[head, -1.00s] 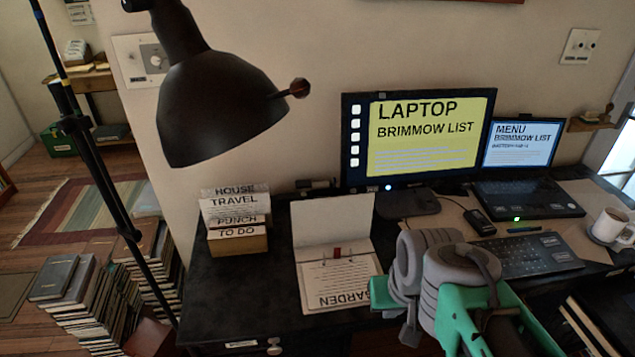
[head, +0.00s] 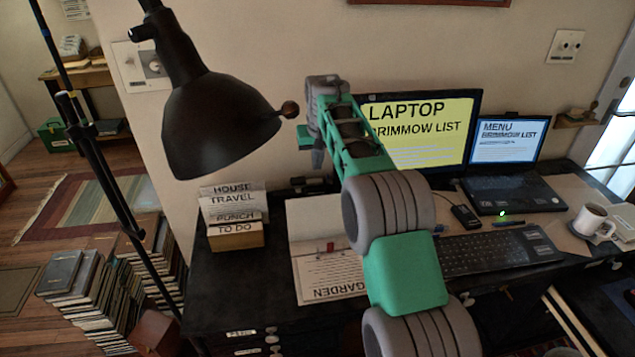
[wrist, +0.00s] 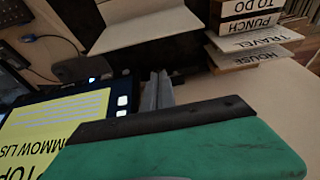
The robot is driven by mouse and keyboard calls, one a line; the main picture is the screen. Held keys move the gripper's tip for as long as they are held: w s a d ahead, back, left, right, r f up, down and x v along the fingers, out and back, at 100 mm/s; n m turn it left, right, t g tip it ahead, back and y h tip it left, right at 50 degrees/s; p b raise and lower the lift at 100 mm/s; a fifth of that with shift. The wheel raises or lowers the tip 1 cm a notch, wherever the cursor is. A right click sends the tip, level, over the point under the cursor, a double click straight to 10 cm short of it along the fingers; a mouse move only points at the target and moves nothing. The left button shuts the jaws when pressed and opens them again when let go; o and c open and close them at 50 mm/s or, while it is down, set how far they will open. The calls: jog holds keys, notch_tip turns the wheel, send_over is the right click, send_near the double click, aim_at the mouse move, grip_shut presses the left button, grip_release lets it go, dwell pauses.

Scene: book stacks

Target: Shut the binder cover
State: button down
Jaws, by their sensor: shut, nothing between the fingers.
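The binder (head: 325,268) lies open on the black desk, its ringed pages and "GARDEN" label toward the front. Its pale cover (head: 312,219) is folded back on the far side, toward the wall; I cannot tell how far it tilts. My arm partly hides the binder's right side. My gripper (head: 317,158) is shut and empty, pointing down above and beyond the cover, near the wall and the monitor's left edge. In the wrist view, the gripper fingers (wrist: 158,90) show end-on, with the cover (wrist: 150,28) apart from them at the top.
A black lamp (head: 215,125) hangs left of my gripper. The monitor (head: 425,130) is close on its right. A card box (head: 236,237) stands left of the binder. A laptop (head: 505,185), keyboard (head: 500,252) and mug (head: 592,220) are farther right.

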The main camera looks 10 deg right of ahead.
notch_tip(320, 180, down, 9)
jog(key=s+p, duration=0.1)
jog(key=p, duration=0.2)
jog(key=shift+f, duration=0.15)
dwell(0.3)
jog(key=shift+s+b, duration=0.15)
jog(key=shift+b, duration=0.35)
